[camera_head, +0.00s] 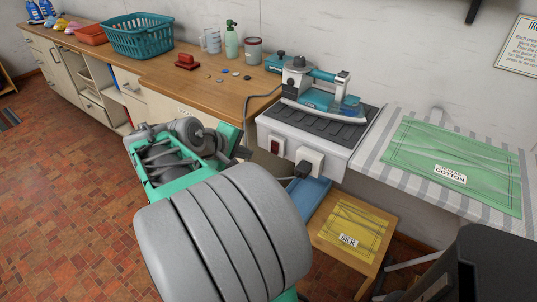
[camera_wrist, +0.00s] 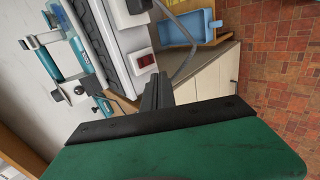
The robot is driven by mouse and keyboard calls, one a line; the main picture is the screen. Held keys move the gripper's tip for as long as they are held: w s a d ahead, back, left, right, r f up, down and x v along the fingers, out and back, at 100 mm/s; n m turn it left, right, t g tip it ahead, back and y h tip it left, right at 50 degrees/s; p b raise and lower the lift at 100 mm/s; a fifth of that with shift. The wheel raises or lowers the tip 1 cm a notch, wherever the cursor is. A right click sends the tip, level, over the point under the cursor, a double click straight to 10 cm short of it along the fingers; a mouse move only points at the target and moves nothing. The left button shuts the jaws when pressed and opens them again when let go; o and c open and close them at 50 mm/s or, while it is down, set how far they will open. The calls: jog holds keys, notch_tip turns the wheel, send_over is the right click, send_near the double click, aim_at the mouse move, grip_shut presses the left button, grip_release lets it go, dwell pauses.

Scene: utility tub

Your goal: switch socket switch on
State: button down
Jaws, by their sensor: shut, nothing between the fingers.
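The red socket switch (camera_head: 274,146) is set in the front face of the white ironing unit (camera_head: 331,146), left of the white socket (camera_head: 312,160) with a dark plug and cord. In the wrist view the red switch (camera_wrist: 146,61) shows in its pale frame. Whether it is on or off cannot be told. My gripper (camera_wrist: 158,80) is shut and empty, its dark fingertips close to the switch; touching or not is unclear. In the head view my gripper (camera_head: 243,152) is left of the switch, largely hidden by my arm.
A blue-and-grey iron (camera_head: 322,98) rests on the unit's dark ribbed top. The wooden counter (camera_head: 215,85) is to the left. A striped board with a green cotton cloth (camera_head: 450,165) is on the right. A stool with a yellow silk cloth (camera_head: 352,228) stands below.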

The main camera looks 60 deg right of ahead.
jog(key=b, duration=0.2)
send_near(274, 152)
notch_tip(274, 152, down, 3)
jog(key=d, duration=0.2)
jog(key=d+f, duration=0.1)
jog(key=d, duration=0.1)
jog(key=shift+s+d+f, duration=0.15)
jog(key=shift+s+d, duration=0.05)
jog(key=shift+s, duration=0.05)
